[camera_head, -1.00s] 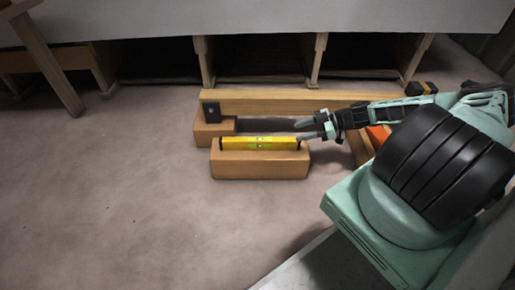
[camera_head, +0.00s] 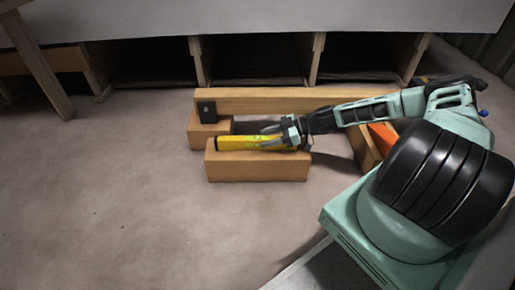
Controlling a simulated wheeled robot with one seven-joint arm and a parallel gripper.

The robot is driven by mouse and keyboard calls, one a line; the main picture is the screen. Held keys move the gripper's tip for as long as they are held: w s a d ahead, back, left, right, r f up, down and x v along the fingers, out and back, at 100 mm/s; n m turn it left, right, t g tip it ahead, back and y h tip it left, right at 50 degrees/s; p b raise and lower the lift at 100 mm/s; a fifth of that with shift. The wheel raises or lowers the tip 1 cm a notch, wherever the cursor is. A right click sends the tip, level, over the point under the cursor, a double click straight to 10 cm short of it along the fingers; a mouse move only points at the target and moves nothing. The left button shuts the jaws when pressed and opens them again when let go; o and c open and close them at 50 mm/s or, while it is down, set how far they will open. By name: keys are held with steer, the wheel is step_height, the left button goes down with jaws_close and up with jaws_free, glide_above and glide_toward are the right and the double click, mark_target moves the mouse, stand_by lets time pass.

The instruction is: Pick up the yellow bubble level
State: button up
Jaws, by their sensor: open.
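The yellow bubble level (camera_head: 236,143) lies flat along the top of a short wooden block (camera_head: 258,167) in the head view. Its left end, with a dark cap, shows clearly; its right part is partly hidden by my gripper. My gripper (camera_head: 272,136) is open at the right half of the level, with its fingers pointing left. One finger shows over the level and the other at its far side. I cannot tell whether the fingers touch it.
Behind the block runs a long wooden beam (camera_head: 290,101) with a black plate (camera_head: 206,107) at its left end. An orange thing (camera_head: 383,134) lies to the right. The floor at left and front is clear.

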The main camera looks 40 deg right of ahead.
steer(key=shift+w, duration=0.15)
steer(key=shift+a, duration=0.1)
steer(key=shift+c, duration=0.3)
jaws_close()
